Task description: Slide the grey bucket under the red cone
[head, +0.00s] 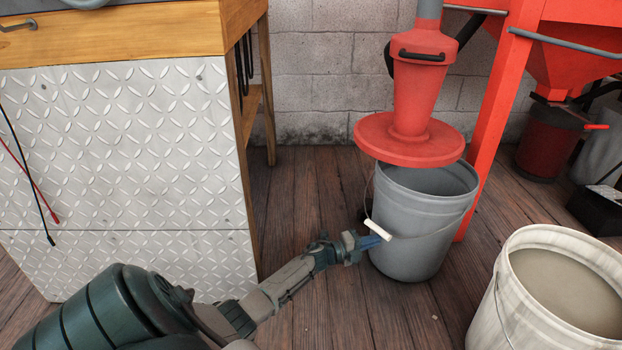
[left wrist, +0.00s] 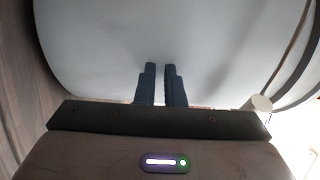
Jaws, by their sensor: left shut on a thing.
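The grey bucket (head: 415,245) stands upright on the wooden floor. The red cone (head: 415,95) hangs above it, with a wide red disc (head: 385,148) at its lower end. The disc hides the back left of the bucket's rim; the front and right of the opening show. My left gripper (head: 380,236) is at the bucket's front left, by the white handle grip (head: 377,230). In the left wrist view its fingers (left wrist: 162,85) are close together against the grey bucket (left wrist: 110,40). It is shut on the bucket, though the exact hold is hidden. My right gripper is out of view.
A pale bucket (head: 485,310) of grey stuff stands at the front right. A red post (head: 492,130) rises close behind the grey bucket on the right. A metal-clad bench (head: 125,160) stands at left. Bare floor (head: 310,200) lies between bench and bucket.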

